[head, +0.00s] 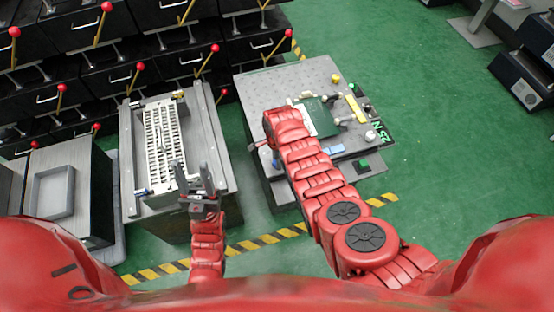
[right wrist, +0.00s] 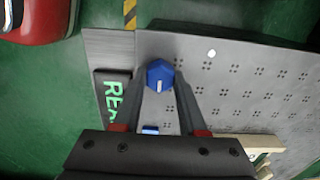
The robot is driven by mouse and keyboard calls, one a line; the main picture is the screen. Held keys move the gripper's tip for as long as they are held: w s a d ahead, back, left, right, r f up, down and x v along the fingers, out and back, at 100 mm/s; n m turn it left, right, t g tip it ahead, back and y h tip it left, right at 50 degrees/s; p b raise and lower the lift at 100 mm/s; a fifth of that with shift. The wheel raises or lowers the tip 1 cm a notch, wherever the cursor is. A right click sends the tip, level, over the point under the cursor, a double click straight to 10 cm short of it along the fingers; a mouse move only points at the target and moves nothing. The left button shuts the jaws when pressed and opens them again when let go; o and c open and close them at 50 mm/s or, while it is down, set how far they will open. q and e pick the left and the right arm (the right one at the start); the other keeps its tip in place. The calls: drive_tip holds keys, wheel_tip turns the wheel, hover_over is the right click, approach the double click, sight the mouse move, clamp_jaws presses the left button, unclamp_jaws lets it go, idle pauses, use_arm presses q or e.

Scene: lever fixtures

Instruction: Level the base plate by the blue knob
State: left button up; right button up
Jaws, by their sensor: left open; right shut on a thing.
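The base plate (head: 290,85) is a grey plate with rows of holes on the right-hand bench. It also shows in the right wrist view (right wrist: 240,85). The blue knob (right wrist: 160,76) stands at the plate's edge in the right wrist view. My right gripper (right wrist: 162,88) is shut on it, a fingertip on each side. In the head view my right forearm hides most of this gripper. My left gripper (head: 195,178) is open and empty, above the front of the left-hand fixture. I cannot tell the plate's tilt.
The left-hand fixture (head: 130,150) holds a white slatted rack (head: 165,135). A green board (head: 318,118) and a green-lit display (head: 378,132) are on the right-hand bench. Black drawers with red-knobbed levers fill the back left. Green floor lies open at the right.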

drive_tip(key=shift+n, duration=0.3)
clamp_jaws()
drive_tip(key=n, duration=0.9)
drive_tip(key=shift+n, duration=0.4)
drive_tip(key=n, duration=0.4)
drive_tip(key=shift+n, duration=0.3)
drive_tip(key=n, duration=0.4)
drive_tip(key=shift+n, duration=0.3)
drive_tip(key=o, duration=1.1)
unclamp_jaws()
